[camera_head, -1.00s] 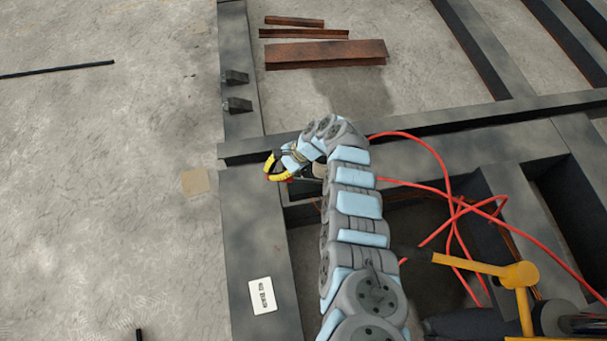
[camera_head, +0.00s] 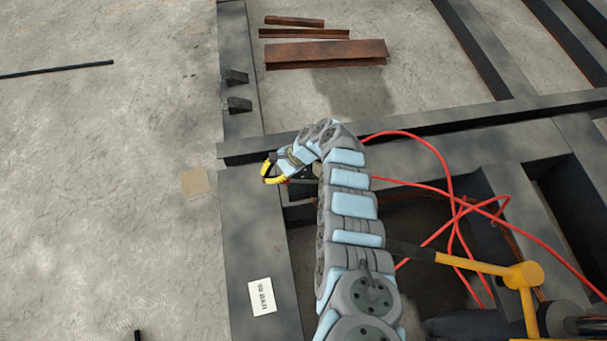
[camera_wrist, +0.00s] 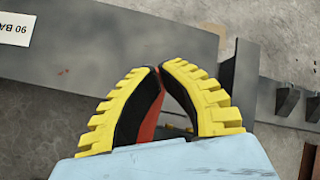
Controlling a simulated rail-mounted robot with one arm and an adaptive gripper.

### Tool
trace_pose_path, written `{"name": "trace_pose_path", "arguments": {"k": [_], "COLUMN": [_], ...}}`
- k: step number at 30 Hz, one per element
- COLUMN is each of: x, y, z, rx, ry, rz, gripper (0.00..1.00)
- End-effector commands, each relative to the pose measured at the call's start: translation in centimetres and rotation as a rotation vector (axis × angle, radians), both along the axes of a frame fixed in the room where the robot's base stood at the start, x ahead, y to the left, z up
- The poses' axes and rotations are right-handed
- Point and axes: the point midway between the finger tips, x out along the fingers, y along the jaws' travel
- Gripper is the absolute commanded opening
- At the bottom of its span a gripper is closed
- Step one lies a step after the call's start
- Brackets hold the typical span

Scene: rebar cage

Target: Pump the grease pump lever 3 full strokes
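My gripper (camera_head: 268,180) is at the end of my curled arm, over the left end of the dark beam. In the wrist view its yellow-and-black fingers (camera_wrist: 160,70) come together at the tips. Red shows along and between their inner sides; I cannot tell whether it is part of the fingers or a thin thing between them. A small dark body (camera_head: 301,187) sits just right of the gripper, mostly hidden by my arm; I cannot tell what it is. No lever shows clearly at the gripper. A yellow bar (camera_head: 478,265) with a black end lies at lower right, apart from the gripper.
Red hoses (camera_head: 447,165) loop across the dark steel frame (camera_head: 245,215) right of my arm. A white label plate (camera_head: 262,296) is on the frame, and also in the wrist view (camera_wrist: 14,36). Rusty steel pieces (camera_head: 325,54) lie at the back. The concrete floor at left is mostly clear.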

Motion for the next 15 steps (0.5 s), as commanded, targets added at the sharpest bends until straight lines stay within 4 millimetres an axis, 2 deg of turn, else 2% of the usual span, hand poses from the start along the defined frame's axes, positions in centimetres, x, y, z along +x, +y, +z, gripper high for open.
{"name": "trace_pose_path", "arguments": {"k": [8, 15], "x": [0.0, -0.1], "y": [0.0, 0.4], "z": [-0.1, -1.1], "rx": [0.0, -0.001], "ry": [0.0, 0.001], "rz": [0.0, 0.001], "gripper": [0.0, 0.0]}}
